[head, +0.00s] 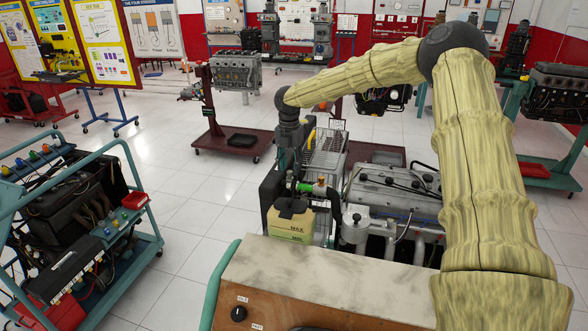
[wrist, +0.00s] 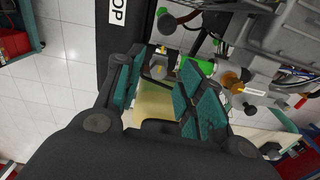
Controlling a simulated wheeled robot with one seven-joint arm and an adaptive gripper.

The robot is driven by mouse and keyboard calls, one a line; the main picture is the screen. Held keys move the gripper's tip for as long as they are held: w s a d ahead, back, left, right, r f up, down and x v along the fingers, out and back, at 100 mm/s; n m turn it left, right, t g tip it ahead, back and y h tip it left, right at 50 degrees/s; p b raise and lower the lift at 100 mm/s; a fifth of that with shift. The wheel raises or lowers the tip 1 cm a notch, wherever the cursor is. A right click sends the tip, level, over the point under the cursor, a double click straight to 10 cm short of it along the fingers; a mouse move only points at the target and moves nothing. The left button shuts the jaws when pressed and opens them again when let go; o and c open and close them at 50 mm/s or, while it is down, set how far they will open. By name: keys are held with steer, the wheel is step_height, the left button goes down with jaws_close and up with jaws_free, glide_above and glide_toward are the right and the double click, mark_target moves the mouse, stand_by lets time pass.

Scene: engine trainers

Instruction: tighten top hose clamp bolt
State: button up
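My gripper (wrist: 160,72) points down beside the engine trainer, its two teal-padded fingers apart with a gap between them. In the head view my gripper (head: 291,172) hangs above the yellow coolant tank (head: 291,224), close to a green band (head: 305,187) and an orange-topped fitting. A black hose (head: 333,203) curves down from there toward the engine. In the wrist view the yellow tank and small grey and green parts (wrist: 205,67) show between and beyond the fingers. I cannot make out the top clamp bolt itself, nor any contact with it.
The engine (head: 393,193) stands right of the hose, with a wire cage (head: 326,153) behind. A black upright panel (wrist: 122,40) is close to the left finger. The control box (head: 330,280) is in front. Open floor (head: 190,215) lies to the left, before another trainer cart.

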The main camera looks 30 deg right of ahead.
mark_target(289, 171)
steer(key=r, duration=0.6)
steer(key=shift+a+r, duration=0.2)
steer(key=shift+r, duration=0.15)
steer(key=shift+d+r, duration=0.45)
steer(key=shift+r, duration=0.4)
steer(key=shift+d+r, duration=0.45)
steer(key=shift+r, duration=0.35)
